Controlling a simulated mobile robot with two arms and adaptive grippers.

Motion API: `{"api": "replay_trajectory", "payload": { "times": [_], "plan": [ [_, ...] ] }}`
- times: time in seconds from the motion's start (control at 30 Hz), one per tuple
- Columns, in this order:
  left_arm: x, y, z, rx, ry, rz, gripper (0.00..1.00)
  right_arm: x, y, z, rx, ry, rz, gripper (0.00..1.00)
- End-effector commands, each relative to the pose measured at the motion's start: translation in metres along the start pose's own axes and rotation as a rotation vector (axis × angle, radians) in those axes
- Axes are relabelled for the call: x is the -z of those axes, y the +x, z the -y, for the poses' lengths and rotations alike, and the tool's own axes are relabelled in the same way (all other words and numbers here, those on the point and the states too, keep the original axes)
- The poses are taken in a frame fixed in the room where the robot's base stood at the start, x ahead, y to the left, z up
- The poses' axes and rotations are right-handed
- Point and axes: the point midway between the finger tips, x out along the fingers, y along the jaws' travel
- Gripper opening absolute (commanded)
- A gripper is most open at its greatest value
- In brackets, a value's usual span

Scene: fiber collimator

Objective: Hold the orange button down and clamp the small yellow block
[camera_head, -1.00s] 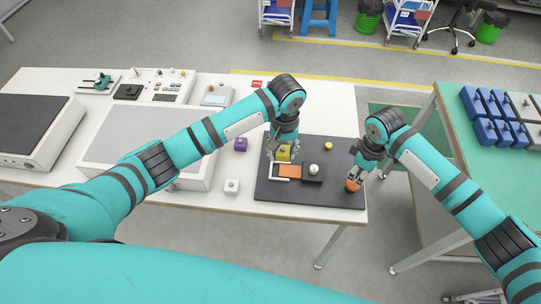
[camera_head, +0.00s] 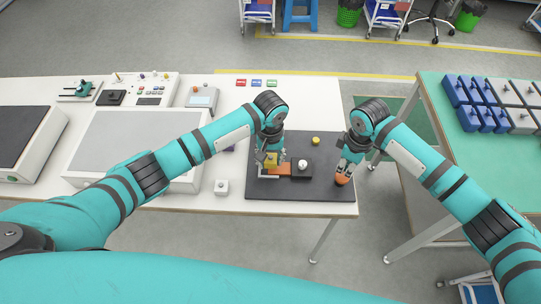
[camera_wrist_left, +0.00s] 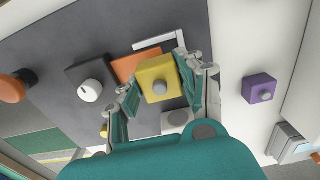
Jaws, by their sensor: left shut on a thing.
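The yellow block (camera_head: 271,160), with a grey knob on top, is held by my left gripper (camera_head: 270,163) over the left part of the black mat. In the left wrist view the fingers (camera_wrist_left: 160,95) flank the block (camera_wrist_left: 152,72). It partly covers the orange plate (camera_head: 282,169) and a white angle bracket (camera_wrist_left: 158,41); I cannot tell whether it touches them. The orange button (camera_head: 342,180) is at the mat's right side. My right gripper (camera_head: 346,170) is right at the button's top and seems to touch it; its finger opening is unclear.
A black box with a white knob (camera_head: 303,164) stands beside the orange plate, between the grippers. A yellow round knob (camera_head: 315,141) is behind it. A white block (camera_head: 222,187) stands left of the mat (camera_head: 325,200). A purple block (camera_wrist_left: 260,88) is right of the gripper in the left wrist view.

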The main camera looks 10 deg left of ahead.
Motion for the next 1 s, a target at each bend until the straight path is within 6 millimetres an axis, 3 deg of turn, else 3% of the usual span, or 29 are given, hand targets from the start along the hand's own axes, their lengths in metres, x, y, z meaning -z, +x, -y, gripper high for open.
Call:
{"api": "replay_trajectory", "payload": {
  "times": [1.0],
  "plan": [
    [0.000, 0.000, 0.000, 0.000, 0.000, 0.000, 0.05, 0.000, 0.013, 0.000, 0.000, 0.000, -0.001, 0.00]
  ]
}}
